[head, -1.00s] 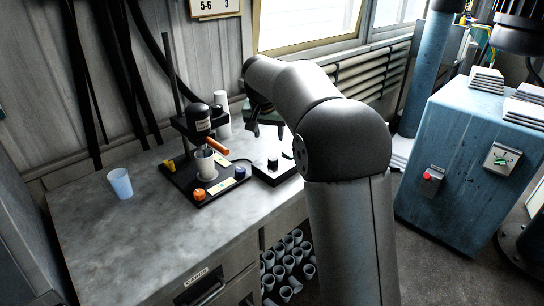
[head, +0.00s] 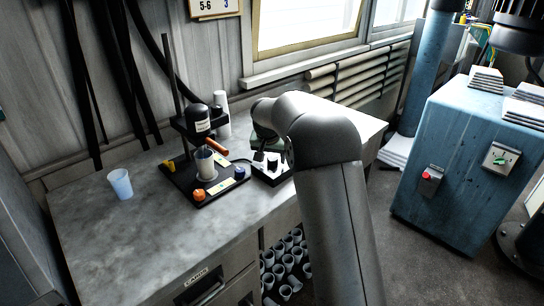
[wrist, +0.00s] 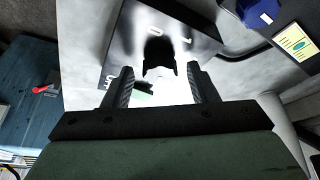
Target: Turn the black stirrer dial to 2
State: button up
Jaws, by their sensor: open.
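My gripper (wrist: 160,78) is open, with one finger on each side of the dial's near end. I see no clear contact. In the head view the control box (head: 262,178) sits on the bench right of the mixer stand, and my gripper (head: 270,152) is low over it, partly hiding the dial.
The mixer stand's black base (head: 205,197) carries an orange knob (head: 199,195), a blue knob (head: 239,172) and a grey cup (head: 204,162). A pale blue cup (head: 120,184) stands at left. The bench (head: 130,240) is clear in front. A blue cabinet (head: 440,170) stands at right.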

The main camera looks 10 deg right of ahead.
jog(key=c, duration=1)
jog(key=n, duration=0.1)
jog(key=n+y, duration=0.1)
jog(key=n, duration=0.1)
jog(key=n+y, duration=0.1)
jog(key=n, duration=0.1)
jog(key=shift+d+t, duration=0.25)
jog(key=shift+t, duration=0.05)
jog(key=n+y, duration=0.1)
jog(key=n, duration=0.1)
jog(key=n+y+p, duration=0.1)
jog(key=n, duration=0.2)
jog(key=shift+d+r, duration=0.1)
jog(key=shift+d, duration=0.05)
jog(key=n+g+p, duration=0.1)
jog(key=n, duration=0.1)
jog(key=n+y, duration=0.1)
jog(key=n, duration=0.2)
jog(key=shift+w+g+p, duration=0.15)
jog(key=shift+g+p, duration=0.2)
jog(key=shift+g, duration=0.05)
jog(key=n+p, duration=0.1)
jog(key=n, duration=0.1)
jog(key=n+g+y+p, duration=0.1)
jog(key=n, duration=0.1)
jog(key=shift+w+d+n+g, duration=0.1)
jog(key=shift+n+g, duration=0.2)
